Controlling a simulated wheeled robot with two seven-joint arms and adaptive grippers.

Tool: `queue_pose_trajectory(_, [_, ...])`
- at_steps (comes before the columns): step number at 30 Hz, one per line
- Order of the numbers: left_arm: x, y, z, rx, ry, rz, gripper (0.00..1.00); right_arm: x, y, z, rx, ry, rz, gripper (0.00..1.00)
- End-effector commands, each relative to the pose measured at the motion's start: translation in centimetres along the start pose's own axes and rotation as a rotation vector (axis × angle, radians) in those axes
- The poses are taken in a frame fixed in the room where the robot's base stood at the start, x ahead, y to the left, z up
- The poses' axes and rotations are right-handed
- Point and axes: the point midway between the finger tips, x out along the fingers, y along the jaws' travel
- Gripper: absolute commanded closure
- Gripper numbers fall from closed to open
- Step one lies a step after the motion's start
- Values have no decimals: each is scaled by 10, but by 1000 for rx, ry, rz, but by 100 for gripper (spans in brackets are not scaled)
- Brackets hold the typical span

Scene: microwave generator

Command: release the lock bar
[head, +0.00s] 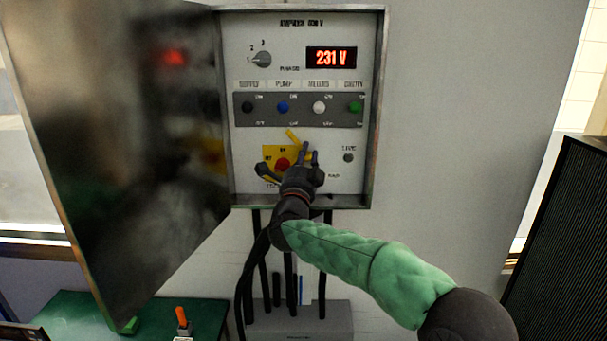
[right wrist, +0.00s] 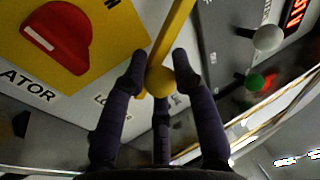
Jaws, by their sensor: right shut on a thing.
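The yellow lock bar (head: 293,136) is on the lower part of the open cabinet's panel, slanting at the upper right of a yellow plate (head: 270,153) with a red rotary switch (head: 283,163). My right gripper (head: 308,150) is at the bar in the head view and hides part of it. In the right wrist view the bar (right wrist: 174,35) runs down to a round yellow knob (right wrist: 160,81). My right gripper's fingers (right wrist: 159,78) are shut around the knob end. The red switch (right wrist: 57,38) is to its left there. My left gripper is not in view.
The cabinet door (head: 120,150) stands open at the left. Above the bar are a row of coloured toggles (head: 300,108), a dial (head: 262,59) and a display (head: 331,58) reading 231 V. Black cables hang below. A green table (head: 65,315) is at lower left.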

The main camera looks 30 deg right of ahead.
Motion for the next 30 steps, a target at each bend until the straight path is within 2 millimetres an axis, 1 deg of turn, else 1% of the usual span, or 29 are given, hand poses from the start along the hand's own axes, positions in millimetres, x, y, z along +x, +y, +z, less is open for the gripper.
queue_pose_trajectory(1, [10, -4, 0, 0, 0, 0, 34, 0, 1, -2, 46, 19, 5, 100])
queue_pose_trajectory(3, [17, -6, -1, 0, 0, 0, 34, 1, 0, -5, 107, 41, 18, 100])
queue_pose_trajectory(12, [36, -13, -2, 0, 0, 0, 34, 4, -2, -13, 362, 126, 78, 100])
queue_pose_trajectory(21, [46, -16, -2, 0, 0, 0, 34, 5, -3, -20, 558, 192, 122, 100])
queue_pose_trajectory(30, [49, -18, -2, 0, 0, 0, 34, 6, -2, -25, 655, 227, 145, 100])
